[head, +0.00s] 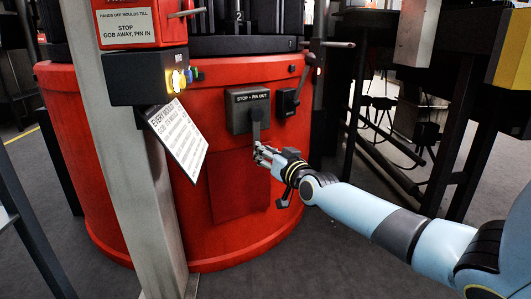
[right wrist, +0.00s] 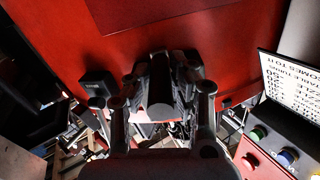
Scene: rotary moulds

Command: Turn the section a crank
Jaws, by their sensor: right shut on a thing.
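The red drum-shaped machine body (head: 140,150) carries a dark box (head: 247,97) labelled "STOP • PIN OUT". A dark lever (head: 256,128) hangs down from this box, nearly upright. My right gripper (head: 262,152) is at the lower end of that lever and is shut on it. In the right wrist view, my right gripper (right wrist: 160,100) has its fingers on both sides of a dark grey piece, the lever's end. A second dark crank handle (head: 298,88) sits to the right of the box, apart from the gripper. No marking tells me which is section a. My left gripper is out of view.
A grey post (head: 118,170) stands at left, with a red sign box (head: 128,22), a button panel (head: 150,78) and a tilted white text plate (head: 178,138). The plate and buttons also show at right in the wrist view. Dark frames stand at right. Grey floor is below.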

